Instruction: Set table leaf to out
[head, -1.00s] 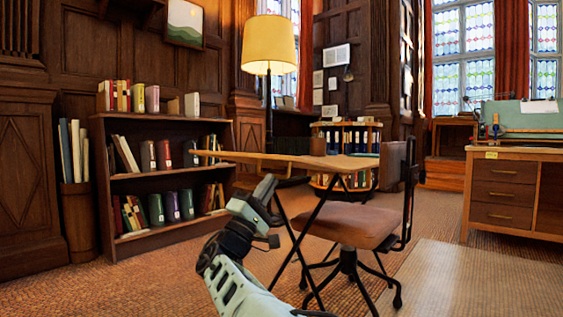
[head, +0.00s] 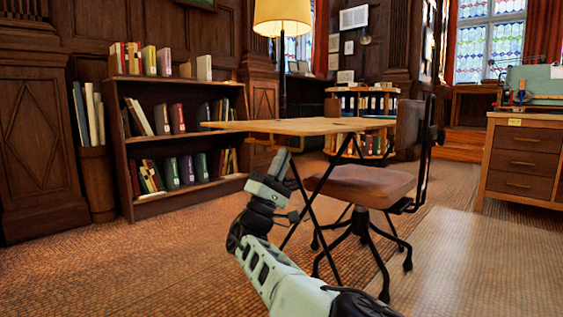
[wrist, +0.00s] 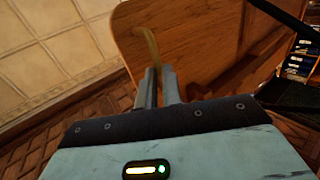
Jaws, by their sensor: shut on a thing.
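The drafting table's wooden top (head: 310,125) stands on thin crossed dark legs. I cannot tell from the head view where the leaf ends and the rest of the top begins. A thin brass-coloured pull (head: 259,143) hangs below the top's near edge. In the wrist view, a wooden panel with rounded corners (wrist: 195,45) fills the upper middle, and the curved pull (wrist: 152,45) runs to my fingertips. My gripper (head: 281,160) is just below the near edge. In the wrist view, its fingers (wrist: 158,78) are nearly together, shut on the pull; the exact contact is partly hidden.
A brown swivel chair (head: 365,183) stands right of my gripper, close to the table legs. A low bookcase (head: 120,140) is at the left, and a wooden desk (head: 500,160) at the right. The near left floor is clear.

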